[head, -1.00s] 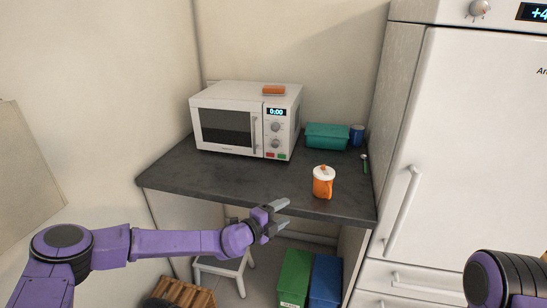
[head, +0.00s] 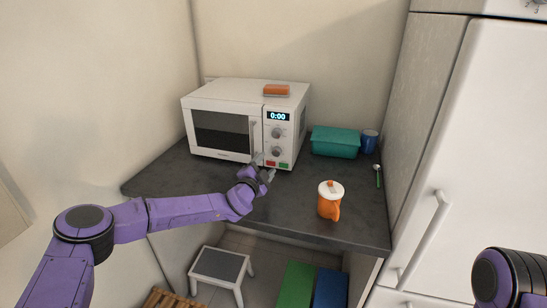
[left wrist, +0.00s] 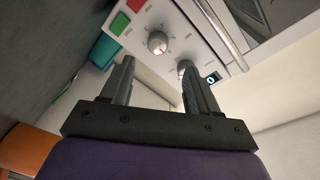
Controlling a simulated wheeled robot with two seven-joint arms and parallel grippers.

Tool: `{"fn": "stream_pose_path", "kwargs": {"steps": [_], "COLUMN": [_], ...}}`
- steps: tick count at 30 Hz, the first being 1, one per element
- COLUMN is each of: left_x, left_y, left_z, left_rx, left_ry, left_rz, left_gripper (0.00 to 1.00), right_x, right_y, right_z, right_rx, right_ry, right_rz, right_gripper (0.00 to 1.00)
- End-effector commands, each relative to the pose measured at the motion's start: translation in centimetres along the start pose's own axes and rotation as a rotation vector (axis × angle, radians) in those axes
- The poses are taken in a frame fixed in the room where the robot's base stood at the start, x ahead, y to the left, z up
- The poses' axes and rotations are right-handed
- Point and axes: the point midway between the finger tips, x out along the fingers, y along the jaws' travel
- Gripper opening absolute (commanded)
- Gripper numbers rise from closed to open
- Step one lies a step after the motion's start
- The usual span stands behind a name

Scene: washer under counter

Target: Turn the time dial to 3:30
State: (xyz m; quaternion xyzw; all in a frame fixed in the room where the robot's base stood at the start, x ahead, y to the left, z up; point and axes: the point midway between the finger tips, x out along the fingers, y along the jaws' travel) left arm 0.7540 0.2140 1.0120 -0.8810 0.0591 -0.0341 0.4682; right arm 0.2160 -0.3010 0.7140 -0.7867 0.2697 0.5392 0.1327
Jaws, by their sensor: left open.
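A white microwave (head: 225,93) stands on the dark counter, its display (head: 278,116) reading 0:00. Below the display are two grey dials, an upper one (head: 276,132) and a lower one (head: 276,151); I cannot tell from labels which sets time. In the left wrist view the lower dial (left wrist: 157,42) shows a red mark, and the upper dial (left wrist: 182,66) is partly hidden behind a finger. My left gripper (head: 265,168) is open and empty, in front of the panel's lower part, apparently apart from both dials. My right gripper is out of view.
Red and green buttons (head: 277,165) sit under the dials. An orange lidded mug (head: 330,200) stands near the counter's front edge, right of my left gripper. A teal container (head: 335,142), blue cup (head: 369,141) and green spoon (head: 378,176) lie farther right. An orange block (head: 276,90) rests on the microwave.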

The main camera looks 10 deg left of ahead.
Motion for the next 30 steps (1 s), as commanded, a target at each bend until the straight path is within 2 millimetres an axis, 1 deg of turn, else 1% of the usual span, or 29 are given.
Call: {"fn": "stream_pose_path", "kwargs": {"steps": [1, 3, 6, 9, 14, 21, 22, 23, 24, 26, 27, 30], "left_x": [1.3, 2.8, 4.7, 6.0, 6.9, 7.0, 7.0, 7.0, 7.0, 7.0, 6.9, 6.9], "left_y": [0.6, 0.7, 0.5, 0.6, 0.2, 0.1, 0.1, 0.1, 0.1, 0.1, 0.1, 0.1], "left_z": [0.2, 0.3, 0.1, 0.2, 0.1, 0.0, 0.0, 0.0, 0.0, 0.0, 0.0, 0.0], "left_rx": [0.004, 0.005, 0.005, 0.003, 0.001, 0.001, 0.001, 0.001, 0.001, 0.001, 0.001, 0.002], "left_ry": [0.002, 0.002, 0.003, 0.002, 0.001, 0.001, 0.001, 0.000, 0.000, 0.000, 0.000, 0.000], "left_rz": [-0.001, -0.002, -0.003, 0.000, 0.001, 0.001, 0.001, 0.001, 0.001, 0.001, 0.001, 0.002], "left_gripper": [0.60, 0.60, 0.60, 0.60, 0.60, 0.60, 0.54, 0.44, 0.31, 0.12, 0.04, 0.04], "right_x": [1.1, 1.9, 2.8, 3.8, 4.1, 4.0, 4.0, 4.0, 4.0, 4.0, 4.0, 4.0], "right_y": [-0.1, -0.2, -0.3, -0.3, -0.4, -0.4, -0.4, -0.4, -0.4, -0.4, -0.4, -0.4], "right_z": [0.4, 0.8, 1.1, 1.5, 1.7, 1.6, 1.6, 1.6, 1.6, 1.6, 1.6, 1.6], "right_rx": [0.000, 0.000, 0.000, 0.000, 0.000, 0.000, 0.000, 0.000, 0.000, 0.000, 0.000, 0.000], "right_ry": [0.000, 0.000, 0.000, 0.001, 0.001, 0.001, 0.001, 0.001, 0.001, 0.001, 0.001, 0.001], "right_rz": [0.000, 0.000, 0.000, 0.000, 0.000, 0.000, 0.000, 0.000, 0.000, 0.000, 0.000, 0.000], "right_gripper": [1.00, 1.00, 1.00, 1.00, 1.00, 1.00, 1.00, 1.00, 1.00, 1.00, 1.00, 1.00]}}
